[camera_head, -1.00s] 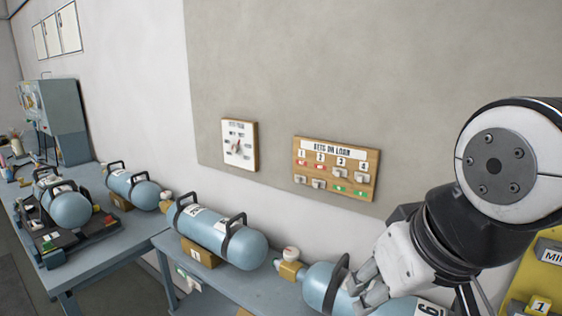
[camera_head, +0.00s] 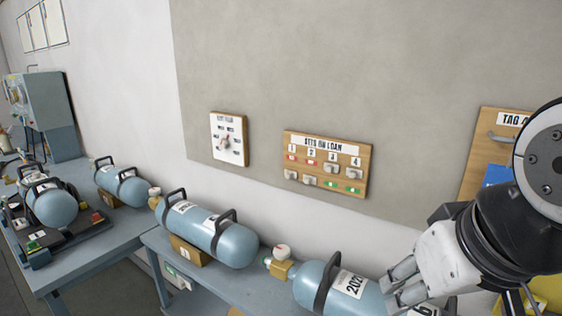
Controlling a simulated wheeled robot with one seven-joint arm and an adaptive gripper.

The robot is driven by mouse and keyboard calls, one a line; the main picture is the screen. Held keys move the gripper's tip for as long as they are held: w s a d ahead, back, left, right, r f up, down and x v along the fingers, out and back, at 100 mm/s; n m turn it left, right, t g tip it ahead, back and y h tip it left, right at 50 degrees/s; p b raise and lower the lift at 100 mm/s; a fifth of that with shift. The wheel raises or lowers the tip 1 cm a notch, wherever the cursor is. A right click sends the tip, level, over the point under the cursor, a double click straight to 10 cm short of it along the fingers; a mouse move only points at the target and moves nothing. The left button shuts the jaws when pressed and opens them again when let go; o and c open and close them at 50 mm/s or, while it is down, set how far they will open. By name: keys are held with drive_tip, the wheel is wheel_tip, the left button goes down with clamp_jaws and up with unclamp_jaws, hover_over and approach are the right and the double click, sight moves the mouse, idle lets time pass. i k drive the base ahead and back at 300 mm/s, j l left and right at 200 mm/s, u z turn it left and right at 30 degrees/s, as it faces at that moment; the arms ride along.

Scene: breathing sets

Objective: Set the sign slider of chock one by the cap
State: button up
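A yellow chock marked 1 (camera_head: 186,251) sits on the near bench under a blue cylinder (camera_head: 212,235). Below it, at the bench's front edge, is a small white plate with a green patch (camera_head: 177,277); it may be the sign slider, but its cap is too small to make out. My gripper (camera_head: 391,287) is at the lower right, in front of a second blue cylinder (camera_head: 312,285) and well to the right of chock one. Its two fingers are apart with nothing seen between them.
A wall board headed SETS ON LOAN (camera_head: 327,162) carries several numbered sliders with red and green marks. More cylinders lie on the left bench (camera_head: 88,256). A yellow item (camera_head: 545,291) is at lower right.

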sight(183, 282)
drive_tip(key=u, duration=0.9)
